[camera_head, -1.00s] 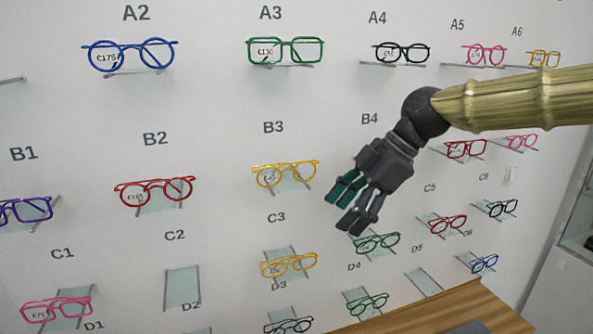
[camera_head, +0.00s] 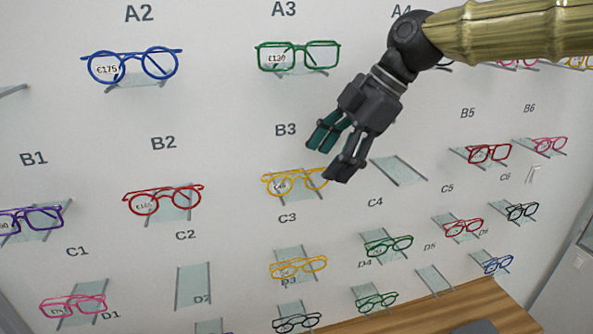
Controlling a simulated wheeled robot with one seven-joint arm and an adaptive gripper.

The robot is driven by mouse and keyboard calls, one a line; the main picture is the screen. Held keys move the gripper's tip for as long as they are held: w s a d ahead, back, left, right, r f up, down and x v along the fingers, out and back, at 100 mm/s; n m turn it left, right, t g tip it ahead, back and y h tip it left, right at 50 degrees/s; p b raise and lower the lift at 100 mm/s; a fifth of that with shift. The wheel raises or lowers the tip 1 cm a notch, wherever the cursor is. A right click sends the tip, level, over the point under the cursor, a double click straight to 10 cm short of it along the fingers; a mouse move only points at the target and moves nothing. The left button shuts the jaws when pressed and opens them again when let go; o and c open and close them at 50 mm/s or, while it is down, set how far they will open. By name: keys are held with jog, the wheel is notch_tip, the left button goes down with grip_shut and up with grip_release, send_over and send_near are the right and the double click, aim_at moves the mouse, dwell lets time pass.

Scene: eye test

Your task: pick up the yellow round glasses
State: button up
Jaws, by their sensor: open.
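Yellow glasses (camera_head: 283,188) with rounded lenses and a small price tag sit on the shelf under label B3. A second yellow pair (camera_head: 299,268) sits on the shelf below, under label C3; its lens shape is harder to tell. My gripper (camera_head: 328,158) is open and empty, pointing down and left. Its fingers are just above the right side of the B3 pair in the picture, and one fingertip overlaps the right end of that pair. I cannot tell whether it touches. Part of another yellow pair (camera_head: 581,63) shows at the upper right edge.
Green glasses (camera_head: 298,56) sit above, red glasses (camera_head: 163,201) to the left, and more green glasses (camera_head: 388,246) to the lower right. An empty glass shelf (camera_head: 399,170) is right of my gripper. A wooden surface (camera_head: 440,312) lies at the bottom right.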

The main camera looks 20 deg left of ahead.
aim_at(301, 168)
jog(key=shift+s+a+r+p, duration=0.1)
jog(key=shift+s+a+p, duration=0.1)
jog(key=shift+a+p, duration=0.25)
jog(key=shift+s+a+p, duration=0.15)
jog(key=shift+a+p, duration=0.55)
jog(key=shift+a, duration=0.55)
jog(key=shift+a+p+x, duration=0.2)
jog(key=shift+p+x, duration=0.15)
jog(key=shift+x, duration=0.85)
jog(key=shift+f, duration=0.4)
jog(key=shift+s+a+f, duration=0.1)
jog(key=shift+a+f, duration=0.05)
jog(key=shift+f, duration=0.05)
jog(key=c, duration=1.1)
